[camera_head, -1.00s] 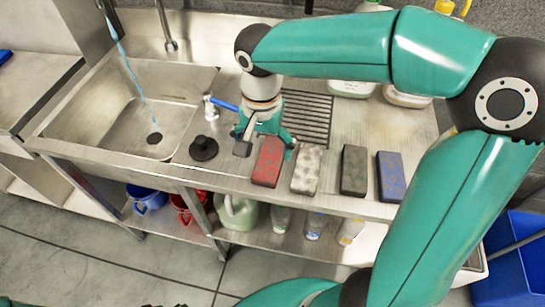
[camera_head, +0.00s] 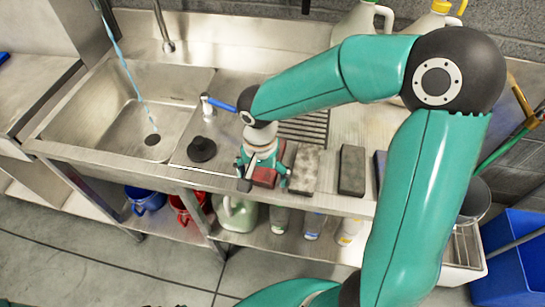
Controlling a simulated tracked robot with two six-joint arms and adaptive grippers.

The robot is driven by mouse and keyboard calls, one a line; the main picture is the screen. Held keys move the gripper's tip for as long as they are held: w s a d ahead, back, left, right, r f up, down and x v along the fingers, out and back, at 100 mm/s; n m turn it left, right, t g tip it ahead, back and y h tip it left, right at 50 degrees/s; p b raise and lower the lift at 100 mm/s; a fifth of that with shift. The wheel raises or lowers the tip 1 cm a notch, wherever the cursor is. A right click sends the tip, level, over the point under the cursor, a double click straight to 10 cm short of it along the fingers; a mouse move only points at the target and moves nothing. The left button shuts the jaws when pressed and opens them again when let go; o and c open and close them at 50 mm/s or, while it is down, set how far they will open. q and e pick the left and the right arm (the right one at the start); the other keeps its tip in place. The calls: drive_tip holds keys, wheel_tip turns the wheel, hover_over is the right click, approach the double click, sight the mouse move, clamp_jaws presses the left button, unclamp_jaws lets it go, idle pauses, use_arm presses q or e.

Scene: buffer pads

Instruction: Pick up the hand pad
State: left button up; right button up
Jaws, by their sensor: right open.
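Several block-shaped pads lie in a row on the steel counter by the sink. The red pad (camera_head: 264,178) is at the left end, mostly hidden by my right gripper. A pale speckled pad (camera_head: 304,170) is next to it, then a dark grey pad (camera_head: 352,170). A blue pad (camera_head: 380,166) is mostly hidden behind my right arm. I cannot tell which one is called the hand pad. My right gripper (camera_head: 263,181) points down over the red pad, open, with a finger on either side of it. Whether it touches the pad is unclear. My left gripper is not in view.
A sink basin (camera_head: 105,135) with running water is at left. A black stopper (camera_head: 202,149) and a blue-handled item (camera_head: 208,106) stand left of the gripper. Jugs (camera_head: 362,18) stand behind. Mugs and bottles (camera_head: 237,215) sit on the shelf below.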

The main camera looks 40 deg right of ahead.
drive_tip(key=c, duration=1.2)
drive_tip(key=shift+r, duration=0.15)
drive_tip(key=shift+c, duration=0.2)
wheel_tip(320, 180, up, 20)
drive_tip(key=p, duration=0.1)
